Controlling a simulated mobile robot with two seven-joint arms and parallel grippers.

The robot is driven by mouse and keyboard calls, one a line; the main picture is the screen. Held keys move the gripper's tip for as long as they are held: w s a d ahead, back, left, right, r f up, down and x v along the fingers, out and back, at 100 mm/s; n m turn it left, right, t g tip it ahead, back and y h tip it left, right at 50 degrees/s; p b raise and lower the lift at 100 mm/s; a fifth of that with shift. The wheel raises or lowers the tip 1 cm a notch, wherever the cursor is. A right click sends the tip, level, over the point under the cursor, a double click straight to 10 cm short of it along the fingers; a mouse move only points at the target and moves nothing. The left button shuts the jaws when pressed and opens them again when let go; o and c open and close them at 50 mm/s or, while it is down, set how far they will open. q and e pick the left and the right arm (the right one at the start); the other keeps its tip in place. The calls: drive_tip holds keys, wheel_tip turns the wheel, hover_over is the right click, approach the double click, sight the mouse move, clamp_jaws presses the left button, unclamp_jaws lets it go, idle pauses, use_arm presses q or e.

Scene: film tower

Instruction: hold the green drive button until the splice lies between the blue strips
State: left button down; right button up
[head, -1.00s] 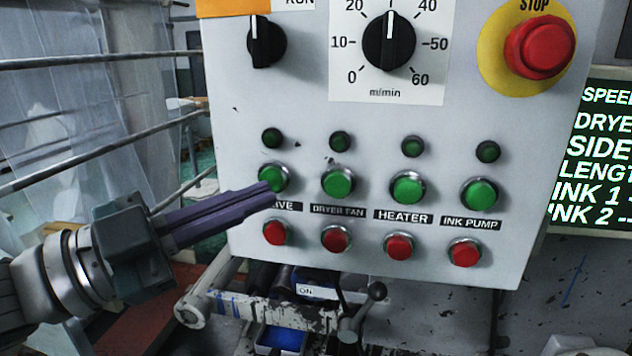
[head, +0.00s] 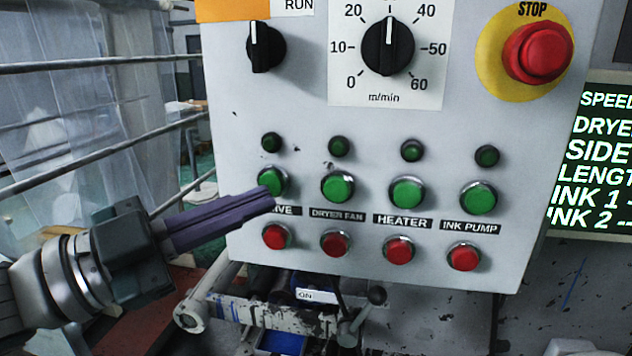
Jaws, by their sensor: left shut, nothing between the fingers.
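The green drive button (head: 271,181) is at the left end of the green button row on the grey control panel (head: 300,110). Its label is partly covered by my left gripper (head: 270,198). My left gripper is shut and empty. Its fingertips are just below the button in the picture and overlap its lower edge; I cannot tell whether they touch it. The small lamp (head: 271,142) above the button looks dark green. I cannot make out the splice. Blue marks (head: 222,308) show on a roller below the panel, but I cannot tell if they are the blue strips. My right gripper is not in view.
A red drive-column button (head: 276,236) sits just below my fingertips. A red stop button (head: 537,52) is at upper right, a speed dial (head: 388,46) at top. A screen (head: 600,155) stands at right. Metal rails (head: 90,155) and hanging film (head: 60,110) are at left.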

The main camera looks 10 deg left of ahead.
use_arm(q)
drive_tip(key=shift+w, duration=0.1)
idle(0.7)
drive_tip(key=shift+w+b, duration=0.3)
drive_tip(key=shift+w, duration=0.05)
